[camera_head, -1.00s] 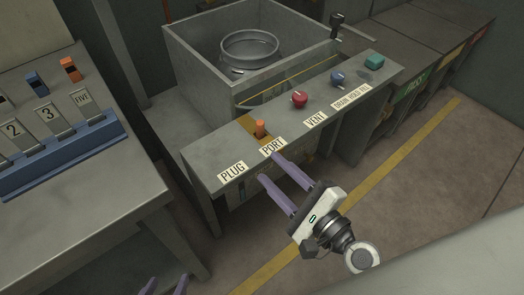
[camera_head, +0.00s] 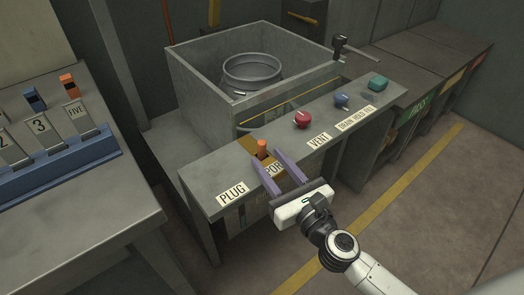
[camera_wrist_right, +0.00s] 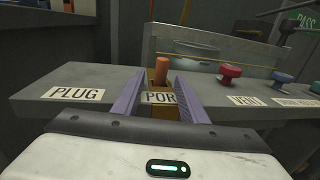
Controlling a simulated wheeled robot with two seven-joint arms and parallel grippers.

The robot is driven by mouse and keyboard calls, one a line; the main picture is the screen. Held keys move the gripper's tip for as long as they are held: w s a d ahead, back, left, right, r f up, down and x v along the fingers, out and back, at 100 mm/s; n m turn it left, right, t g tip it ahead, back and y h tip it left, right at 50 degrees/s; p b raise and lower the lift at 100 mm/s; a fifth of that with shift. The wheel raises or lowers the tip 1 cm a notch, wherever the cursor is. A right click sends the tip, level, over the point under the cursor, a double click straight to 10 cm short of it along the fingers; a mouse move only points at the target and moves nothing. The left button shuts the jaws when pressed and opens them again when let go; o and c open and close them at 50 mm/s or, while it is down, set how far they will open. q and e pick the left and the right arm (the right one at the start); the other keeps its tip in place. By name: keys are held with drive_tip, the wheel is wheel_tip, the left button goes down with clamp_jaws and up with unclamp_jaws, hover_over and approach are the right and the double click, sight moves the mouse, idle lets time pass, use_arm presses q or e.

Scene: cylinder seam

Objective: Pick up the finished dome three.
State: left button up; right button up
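No part that I can tell to be dome three shows in either view. My right gripper (camera_head: 267,158) is open at the panel's PORT label. Its two purple fingers stand apart, one on each side of the orange PORT lever (camera_head: 262,147), near its base. In the right wrist view the lever (camera_wrist_right: 161,70) rises upright between and beyond the fingertips, with a gap to each finger. My left gripper is out of view. A round metal ring or vessel (camera_head: 252,72) sits inside the open grey tank (camera_head: 205,78); its inside is only partly visible.
The control panel (camera_head: 213,178) also carries a red VENT knob (camera_head: 302,120), a blue knob (camera_head: 341,101) and a teal button (camera_head: 378,83). At left, a blue rack (camera_head: 60,168) has numbered plates, including 3 (camera_head: 42,125). Open floor (camera_head: 440,200) lies at right.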

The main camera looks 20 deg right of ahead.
sight(264, 153)
drive_tip(key=w, duration=0.4)
drive_tip(key=shift+w+a, duration=0.4)
clamp_jaws()
wheel_tip(264, 153, up, 9)
drive_tip(key=p, duration=0.6)
drive_tip(key=shift+r+p, duration=0.45)
drive_tip(key=shift+r, duration=0.1)
use_arm(q)
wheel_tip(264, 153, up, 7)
drive_tip(key=p, duration=0.4)
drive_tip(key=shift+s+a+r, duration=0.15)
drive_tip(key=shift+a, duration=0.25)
use_arm(e)
drive_tip(key=s+d+r+m+h, duration=0.1)
drive_tip(key=s+d+r, duration=0.1)
drive_tip(key=s, duration=0.7)
drive_tip(key=s+d+r+m+h, duration=0.1)
drive_tip(key=s+d+r+h, duration=0.1)
drive_tip(key=s+r, duration=0.3)
drive_tip(key=s, duration=0.4)
drive_tip(key=shift+d+r, duration=0.2)
drive_tip(key=shift+d, duration=0.15)
